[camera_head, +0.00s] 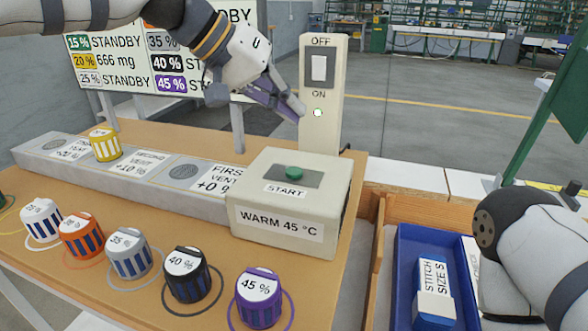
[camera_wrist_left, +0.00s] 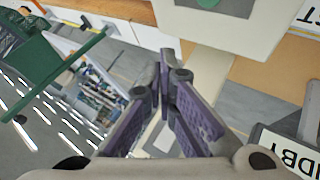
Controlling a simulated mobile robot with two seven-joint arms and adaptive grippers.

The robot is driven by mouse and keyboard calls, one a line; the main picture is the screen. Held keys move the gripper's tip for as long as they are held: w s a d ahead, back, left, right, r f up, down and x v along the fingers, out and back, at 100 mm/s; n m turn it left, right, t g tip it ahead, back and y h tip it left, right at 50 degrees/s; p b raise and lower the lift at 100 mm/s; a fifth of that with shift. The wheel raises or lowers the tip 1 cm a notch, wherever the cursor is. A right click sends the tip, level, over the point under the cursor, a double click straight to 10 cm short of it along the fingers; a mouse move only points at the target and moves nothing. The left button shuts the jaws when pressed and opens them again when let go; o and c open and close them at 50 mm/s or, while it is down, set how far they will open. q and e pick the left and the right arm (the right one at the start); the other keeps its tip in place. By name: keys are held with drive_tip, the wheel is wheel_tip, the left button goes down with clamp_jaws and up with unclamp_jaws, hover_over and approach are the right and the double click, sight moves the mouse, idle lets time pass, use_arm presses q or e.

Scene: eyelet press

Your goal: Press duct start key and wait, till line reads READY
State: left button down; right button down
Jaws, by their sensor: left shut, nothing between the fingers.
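The cream box (camera_head: 285,215) marked "WARM 45 °C" has a green START key (camera_head: 294,173) on top. Nothing touches the key. Behind it stands a cream switch post (camera_head: 320,90) with a white OFF/ON rocker and a lit lamp (camera_head: 318,112). My left gripper (camera_head: 300,110) is shut and empty, its tips beside the post near the lamp; I cannot tell whether they touch. It shows shut in the left wrist view (camera_wrist_left: 165,60). The status board (camera_head: 150,55) reads STANDBY on several rows and "666 mg" on the 20 % row; my arm hides part. My right gripper is out of view.
A yellow-striped pot (camera_head: 105,145) stands on the grey vent duct (camera_head: 140,180), by the second vent label. Several marked pots, such as the purple 45 % one (camera_head: 259,298), line the table front. A blue tray (camera_head: 405,270) lies right, beside my right arm.

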use_arm(q)
hover_over(291, 168)
wheel_tip(291, 168, down, 5)
drive_tip(key=shift+r+b, duration=0.2)
drive_tip(key=shift+b, duration=0.1)
drive_tip(key=shift+f, duration=1.25)
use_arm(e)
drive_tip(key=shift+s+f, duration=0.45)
use_arm(q)
drive_tip(key=shift+f, duration=0.15)
drive_tip(key=shift+f, duration=0.25)
drive_tip(key=shift+f, duration=0.55)
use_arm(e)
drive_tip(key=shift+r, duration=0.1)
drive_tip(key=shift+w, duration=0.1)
use_arm(q)
drive_tip(key=shift+r+p, duration=0.3)
drive_tip(key=shift+r, duration=0.65)
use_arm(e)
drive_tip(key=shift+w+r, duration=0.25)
